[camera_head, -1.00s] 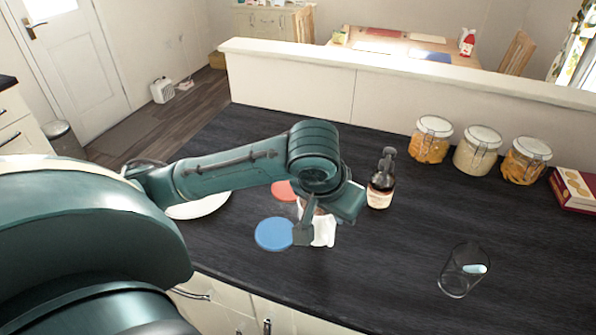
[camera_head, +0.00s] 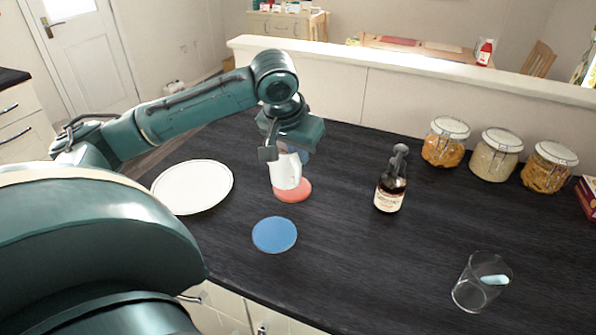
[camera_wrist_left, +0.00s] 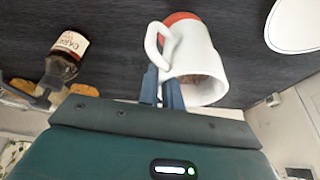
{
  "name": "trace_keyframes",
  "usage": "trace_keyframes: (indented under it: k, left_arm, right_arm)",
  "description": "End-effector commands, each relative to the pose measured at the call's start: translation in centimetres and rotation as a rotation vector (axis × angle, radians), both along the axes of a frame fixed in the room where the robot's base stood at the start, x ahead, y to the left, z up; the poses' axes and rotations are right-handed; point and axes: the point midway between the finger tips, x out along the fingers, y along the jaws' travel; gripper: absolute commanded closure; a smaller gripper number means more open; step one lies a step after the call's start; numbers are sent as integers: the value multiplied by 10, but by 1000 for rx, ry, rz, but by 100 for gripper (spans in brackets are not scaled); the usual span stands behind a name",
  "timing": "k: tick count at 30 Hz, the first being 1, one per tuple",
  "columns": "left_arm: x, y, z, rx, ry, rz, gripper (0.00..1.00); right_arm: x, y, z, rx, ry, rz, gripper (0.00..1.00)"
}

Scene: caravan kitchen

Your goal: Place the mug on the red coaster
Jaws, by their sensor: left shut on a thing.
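The white mug (camera_head: 285,172) is upright and directly over the red coaster (camera_head: 294,193), whose front and right parts show below it. I cannot tell whether the mug's base touches the coaster. My left gripper (camera_head: 284,151) is above the mug and shut on it. In the left wrist view the gripper's fingers (camera_wrist_left: 162,88) meet the mug (camera_wrist_left: 203,62) at the rim beside its handle. The red coaster (camera_wrist_left: 181,17) shows past the mug's base there. My right gripper is not in view.
A blue coaster (camera_head: 274,235) lies in front, and a white plate (camera_head: 193,187) lies left. A dark bottle (camera_head: 391,182) stands right of the mug. A clear glass (camera_head: 480,283) stands front right. Several jars (camera_head: 496,154) line the low wall. The counter's middle is clear.

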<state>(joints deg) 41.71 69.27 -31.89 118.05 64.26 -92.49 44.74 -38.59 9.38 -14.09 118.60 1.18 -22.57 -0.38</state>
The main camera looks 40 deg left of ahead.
Motion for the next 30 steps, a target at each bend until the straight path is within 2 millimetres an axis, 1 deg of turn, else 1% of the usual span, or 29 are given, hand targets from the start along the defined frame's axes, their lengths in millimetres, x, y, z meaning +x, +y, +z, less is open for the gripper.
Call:
trace_keyframes:
  k: [5, 9, 12, 23, 24, 30]
  left_arm:
    - [0, 0, -11, 1, -4, 1, 100]
    - [0, 1, -30, 1, 0, 2, 100]
    - [0, 1, -41, 2, -2, 2, 100]
    - [0, 0, -44, 1, -4, 1, 100]
    - [0, 0, -45, 1, -2, 1, 90]
    - [0, 0, -45, 1, -2, 1, 74]
  right_arm:
    - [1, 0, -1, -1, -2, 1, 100]
    - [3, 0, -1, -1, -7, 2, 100]
    - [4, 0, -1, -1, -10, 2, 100]
    - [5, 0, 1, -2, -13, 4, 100]
    - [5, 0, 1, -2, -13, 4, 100]
    - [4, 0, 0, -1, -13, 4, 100]
